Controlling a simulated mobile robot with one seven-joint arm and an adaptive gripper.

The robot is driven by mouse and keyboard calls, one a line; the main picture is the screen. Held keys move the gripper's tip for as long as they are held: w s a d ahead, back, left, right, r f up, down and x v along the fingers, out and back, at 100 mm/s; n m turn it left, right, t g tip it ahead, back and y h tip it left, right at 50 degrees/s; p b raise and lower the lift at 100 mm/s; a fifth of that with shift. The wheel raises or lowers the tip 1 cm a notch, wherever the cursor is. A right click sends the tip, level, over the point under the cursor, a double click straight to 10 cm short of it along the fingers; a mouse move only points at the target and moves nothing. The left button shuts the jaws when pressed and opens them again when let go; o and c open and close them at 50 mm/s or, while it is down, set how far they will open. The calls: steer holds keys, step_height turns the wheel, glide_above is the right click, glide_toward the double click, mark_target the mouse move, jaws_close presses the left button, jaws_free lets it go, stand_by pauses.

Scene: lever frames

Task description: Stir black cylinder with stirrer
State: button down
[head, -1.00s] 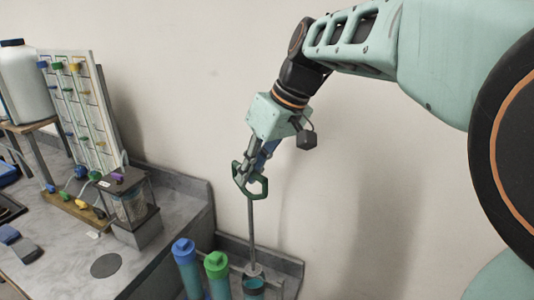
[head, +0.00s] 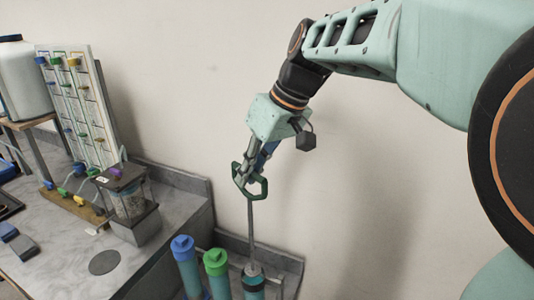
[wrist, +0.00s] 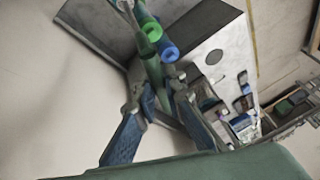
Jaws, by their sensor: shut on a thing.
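My gripper (head: 248,178) is shut on the green loop handle of the stirrer (head: 251,225) and holds it upright, its thin grey rod hanging down. The rod's lower end, with a small pale disc, is at the top of the black cylinder (head: 254,284), a teal tube with a black top band. I cannot tell how deep the rod is inside it. In the wrist view, my gripper's blue-padded fingers (wrist: 157,98) close on something green. The black cylinder is not clearly seen there.
A blue-capped cylinder (head: 183,248) and a green-capped cylinder (head: 216,263) stand just left of the black cylinder. A grey counter (head: 70,245) holds a glass-sided device (head: 130,205) and a board with valves (head: 80,110). The wall is close behind.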

step_height(320, 180, down, 8)
steer(key=b, duration=0.6)
steer(key=shift+r, duration=0.25)
stand_by(0.4)
step_height(320, 180, down, 8)
steer(key=b, duration=0.6)
steer(key=shift+r, duration=0.25)
steer(key=shift+f, duration=0.1)
stand_by(0.4)
steer(key=shift+f+b, duration=3.05)
steer(key=shift+f, duration=0.6)
